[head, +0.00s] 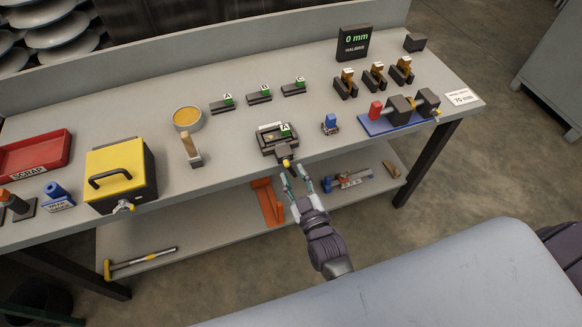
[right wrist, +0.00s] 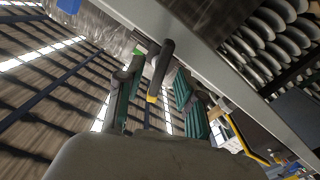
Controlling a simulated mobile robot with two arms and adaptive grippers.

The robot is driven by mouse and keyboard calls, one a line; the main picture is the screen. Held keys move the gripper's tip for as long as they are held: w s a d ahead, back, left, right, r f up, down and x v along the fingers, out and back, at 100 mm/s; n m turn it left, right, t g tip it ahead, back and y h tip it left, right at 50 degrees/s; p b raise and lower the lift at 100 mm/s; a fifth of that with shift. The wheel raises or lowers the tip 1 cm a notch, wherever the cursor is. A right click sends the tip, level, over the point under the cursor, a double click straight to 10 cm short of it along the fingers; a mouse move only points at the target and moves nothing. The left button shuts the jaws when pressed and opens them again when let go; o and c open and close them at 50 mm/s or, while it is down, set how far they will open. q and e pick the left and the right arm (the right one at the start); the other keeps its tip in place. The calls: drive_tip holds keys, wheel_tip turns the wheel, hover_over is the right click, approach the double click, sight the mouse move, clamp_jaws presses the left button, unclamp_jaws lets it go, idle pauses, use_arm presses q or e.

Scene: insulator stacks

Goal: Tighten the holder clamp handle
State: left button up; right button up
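The holder (head: 270,138) is a dark block fixture near the front edge of the bench, with a green label marked A on it. Its clamp handle (head: 285,161) is dark with a yellow tip and sticks out over the front edge. My right gripper (head: 294,173) is open just in front of the handle. In the right wrist view the handle (right wrist: 161,66) reaches down between the two spread fingers of the gripper (right wrist: 157,84); I see a gap on both sides. My left gripper is out of view.
A lower shelf (head: 215,215) carries an orange bracket (head: 268,202) below the gripper.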

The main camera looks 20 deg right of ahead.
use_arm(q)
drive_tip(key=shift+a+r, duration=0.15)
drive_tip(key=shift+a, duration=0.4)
use_arm(e)
drive_tip(key=shift+w, duration=1.4)
clamp_jaws()
